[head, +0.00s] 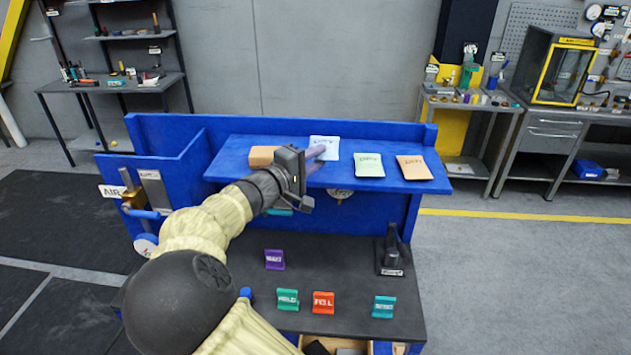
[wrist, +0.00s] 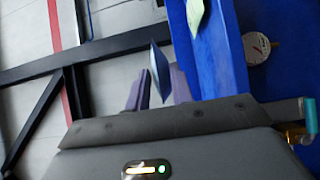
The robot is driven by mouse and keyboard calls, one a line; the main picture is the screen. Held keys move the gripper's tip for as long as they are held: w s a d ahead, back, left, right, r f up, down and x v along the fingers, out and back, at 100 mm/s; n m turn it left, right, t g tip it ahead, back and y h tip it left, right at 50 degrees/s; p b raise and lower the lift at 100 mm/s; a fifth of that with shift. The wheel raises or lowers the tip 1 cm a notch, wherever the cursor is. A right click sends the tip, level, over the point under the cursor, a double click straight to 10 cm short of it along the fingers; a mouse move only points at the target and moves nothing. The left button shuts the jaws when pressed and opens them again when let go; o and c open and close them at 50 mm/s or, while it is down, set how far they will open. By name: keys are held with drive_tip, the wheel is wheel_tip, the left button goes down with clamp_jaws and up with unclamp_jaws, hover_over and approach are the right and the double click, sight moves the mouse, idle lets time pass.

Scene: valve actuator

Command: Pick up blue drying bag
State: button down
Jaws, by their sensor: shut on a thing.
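The pale blue drying bag (head: 325,147) shows at the back of the blue shelf area in the head view, with dark lettering on its face. My gripper (head: 318,158) reaches it from the front left. In the wrist view my gripper (wrist: 153,92) has its two purple-grey fingers shut on the blue bag (wrist: 160,70), which is seen nearly edge-on between them. The head view does not show clearly whether the bag touches the shelf.
The blue shelf (head: 450,184) also holds a green bag (head: 369,165), an orange bag (head: 414,168) and a tan item (head: 262,156) partly behind my wrist. Below, a dark bench (head: 345,270) carries several coloured labels and a black fixture (head: 393,255).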

drive_tip(key=shift+r, duration=1.1)
drive_tip(key=shift+w, duration=0.1)
